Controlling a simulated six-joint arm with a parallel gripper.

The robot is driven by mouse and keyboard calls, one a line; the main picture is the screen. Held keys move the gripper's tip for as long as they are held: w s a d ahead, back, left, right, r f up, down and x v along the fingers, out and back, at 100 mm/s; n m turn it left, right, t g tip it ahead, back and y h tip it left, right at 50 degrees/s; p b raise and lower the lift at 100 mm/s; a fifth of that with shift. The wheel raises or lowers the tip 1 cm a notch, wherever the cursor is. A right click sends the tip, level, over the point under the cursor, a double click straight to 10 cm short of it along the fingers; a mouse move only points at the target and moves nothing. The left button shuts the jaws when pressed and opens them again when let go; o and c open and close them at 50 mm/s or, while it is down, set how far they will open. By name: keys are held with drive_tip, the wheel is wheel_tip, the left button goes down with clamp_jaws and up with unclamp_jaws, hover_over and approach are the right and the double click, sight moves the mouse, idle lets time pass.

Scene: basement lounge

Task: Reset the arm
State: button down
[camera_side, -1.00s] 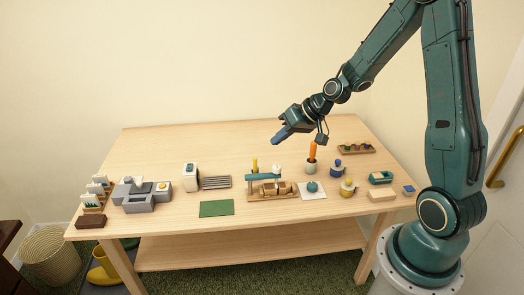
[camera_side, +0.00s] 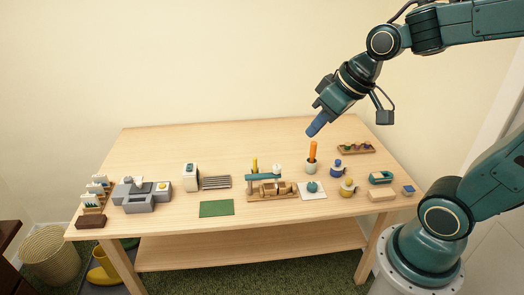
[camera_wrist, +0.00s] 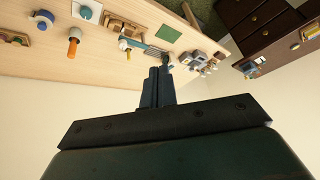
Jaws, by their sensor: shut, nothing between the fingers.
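My gripper (camera_side: 317,125) is shut and empty in the side view. It points down and to the left, in the air above the back right part of the wooden table (camera_side: 150,143). The orange stick in a pale cup (camera_side: 312,166) stands on the table below it, apart from the fingers. In the wrist view my gripper (camera_wrist: 158,75) shows its closed fingers in the middle, with nothing held between them.
On the table stand a grey block set (camera_side: 138,204), a white box (camera_side: 190,176), a green mat (camera_side: 216,208), a wooden rack with a teal bar (camera_side: 265,192), and a tray of small pieces (camera_side: 356,148). The back left of the table is clear. A door handle was visible at right earlier.

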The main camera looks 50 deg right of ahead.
drive_tip(key=s+r, duration=0.2)
drive_tip(key=s, duration=0.7)
drive_tip(key=shift+s+a+r+h, duration=0.15)
drive_tip(key=shift+s+a+h, duration=0.05)
drive_tip(key=shift+a+h, duration=0.2)
drive_tip(key=c, duration=2.2)
unclamp_jaws()
